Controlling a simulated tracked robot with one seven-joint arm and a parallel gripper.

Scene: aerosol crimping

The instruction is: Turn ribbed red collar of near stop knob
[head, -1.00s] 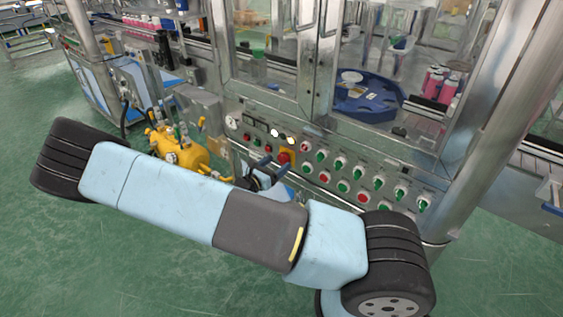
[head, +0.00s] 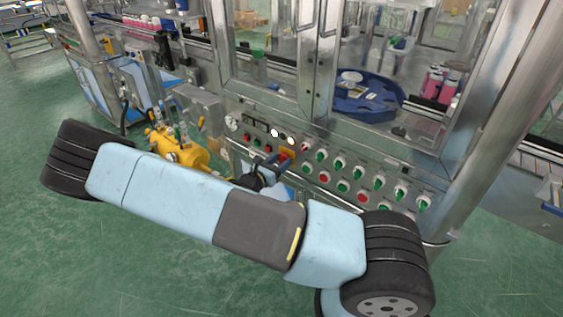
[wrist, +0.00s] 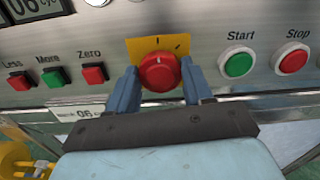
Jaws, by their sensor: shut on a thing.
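The red stop knob (wrist: 160,72) sits on a yellow plate (wrist: 143,45) on the steel panel, with a small white mark on its face. In the wrist view my gripper (wrist: 160,86) has one blue finger on each side of the knob, shut on its collar. The lower part of the collar lies between the fingers, and its ribs are too small to make out. In the head view the knob (head: 284,156) is partly covered by my gripper (head: 276,162).
Green Start (wrist: 236,64) and red Stop (wrist: 292,60) buttons are right of the knob. Less, More and Zero (wrist: 94,74) buttons are on the left. Several switches (head: 340,163) line the panel. A yellow tank (head: 180,150) stands left of my arm.

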